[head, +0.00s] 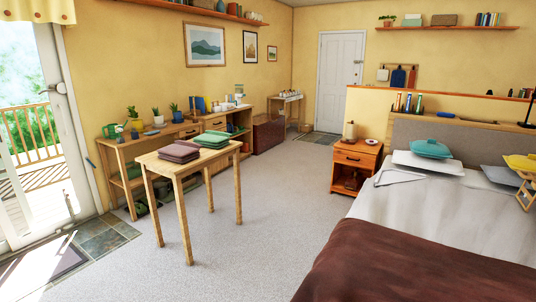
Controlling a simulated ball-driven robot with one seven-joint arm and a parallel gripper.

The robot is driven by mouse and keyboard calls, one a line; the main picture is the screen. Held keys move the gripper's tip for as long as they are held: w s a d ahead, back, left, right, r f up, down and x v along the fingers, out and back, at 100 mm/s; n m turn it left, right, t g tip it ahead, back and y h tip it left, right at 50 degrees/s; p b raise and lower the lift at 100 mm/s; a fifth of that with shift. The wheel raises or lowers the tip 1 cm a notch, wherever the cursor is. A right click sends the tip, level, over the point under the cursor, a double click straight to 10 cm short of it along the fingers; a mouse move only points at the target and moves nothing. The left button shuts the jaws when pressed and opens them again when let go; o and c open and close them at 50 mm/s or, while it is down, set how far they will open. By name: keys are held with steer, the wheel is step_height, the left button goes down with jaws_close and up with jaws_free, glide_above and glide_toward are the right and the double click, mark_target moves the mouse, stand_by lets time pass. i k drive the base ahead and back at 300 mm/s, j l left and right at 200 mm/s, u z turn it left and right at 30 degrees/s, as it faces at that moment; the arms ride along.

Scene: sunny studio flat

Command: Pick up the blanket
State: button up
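Two folded cloths lie side by side on a small wooden table (166,165): a dark purple-brown folded blanket (178,151) at the near left and a green folded cloth (212,139) at the back right. A large dark brown cover (395,265) is spread over the near end of the bed at the lower right. The head view does not show which of these is meant as the blanket. My gripper is not in view.
Grey carpet is clear between the small table and the bed (450,215). A long sideboard (120,155) with plants stands along the left wall. A nightstand (349,158) is beside the bed. A glass door (60,120) is at left.

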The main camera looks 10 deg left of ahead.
mark_target(211, 138)
steer(key=i+j+u, duration=0.4)
steer(key=i, duration=0.3)
steer(key=i+u, duration=0.4)
steer(key=i, duration=0.3)
